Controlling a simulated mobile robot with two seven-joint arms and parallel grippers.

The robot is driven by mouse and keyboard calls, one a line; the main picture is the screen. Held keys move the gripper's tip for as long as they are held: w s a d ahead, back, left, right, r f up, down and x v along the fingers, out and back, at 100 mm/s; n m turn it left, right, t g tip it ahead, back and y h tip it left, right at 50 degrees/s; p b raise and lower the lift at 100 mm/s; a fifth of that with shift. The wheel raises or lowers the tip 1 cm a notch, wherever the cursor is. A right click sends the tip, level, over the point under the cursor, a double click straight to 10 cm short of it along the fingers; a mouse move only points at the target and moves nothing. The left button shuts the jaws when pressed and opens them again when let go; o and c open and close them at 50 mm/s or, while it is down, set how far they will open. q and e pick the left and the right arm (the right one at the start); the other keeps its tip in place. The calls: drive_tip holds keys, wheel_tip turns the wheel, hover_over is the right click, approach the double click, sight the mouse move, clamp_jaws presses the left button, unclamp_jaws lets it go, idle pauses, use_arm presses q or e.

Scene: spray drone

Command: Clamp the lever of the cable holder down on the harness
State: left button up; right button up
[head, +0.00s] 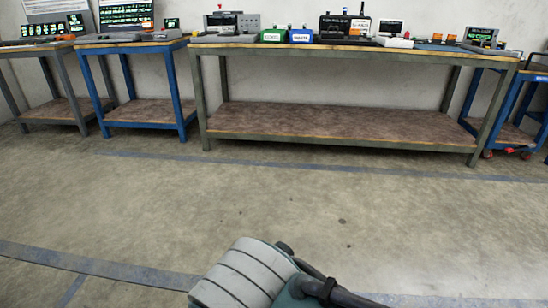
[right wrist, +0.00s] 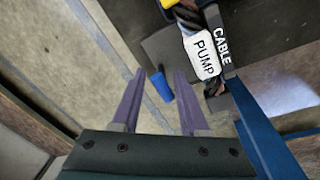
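My right gripper (right wrist: 159,74) shows in the right wrist view with its two purple fingers apart and nothing held between them. A blue cylindrical piece (right wrist: 161,87) appears beyond the fingertips, in the gap between them; I cannot tell whether it is the lever. A dark strip marked CABLE (right wrist: 222,47) lies up and to the right of the fingers, perhaps part of the cable holder. A white block marked PUMP (right wrist: 203,54) sits beside it. I cannot make out the harness for certain. My left gripper is in neither view.
In the head view a long workbench (head: 340,124) with devices on top stands along the wall. A blue bench (head: 145,104) stands left of it and a blue cart (head: 509,110) right. The concrete floor (head: 300,205) in front is clear. A blue bar (right wrist: 255,130) runs right of my right gripper.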

drive_tip(key=shift+w+f+g+b, duration=0.4)
drive_tip(key=shift+f+g+b, duration=0.1)
drive_tip(key=shift+b, duration=0.35)
drive_tip(key=shift+r+g, duration=0.3)
drive_tip(key=shift+r, duration=0.5)
use_arm(q)
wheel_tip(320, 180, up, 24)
drive_tip(key=p, duration=2.7)
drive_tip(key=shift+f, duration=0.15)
use_arm(e)
drive_tip(key=s+r+m+y, duration=0.1)
drive_tip(key=s+r+y, duration=0.1)
drive_tip(key=r, duration=1.3)
drive_tip(key=s+r+m+y, duration=0.1)
drive_tip(key=s+r, duration=0.2)
drive_tip(key=r, duration=1.3)
drive_tip(key=shift+a+y, duration=0.3)
drive_tip(key=shift+y, duration=0.1)
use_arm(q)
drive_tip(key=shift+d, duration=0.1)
use_arm(e)
drive_tip(key=shift+s, duration=0.1)
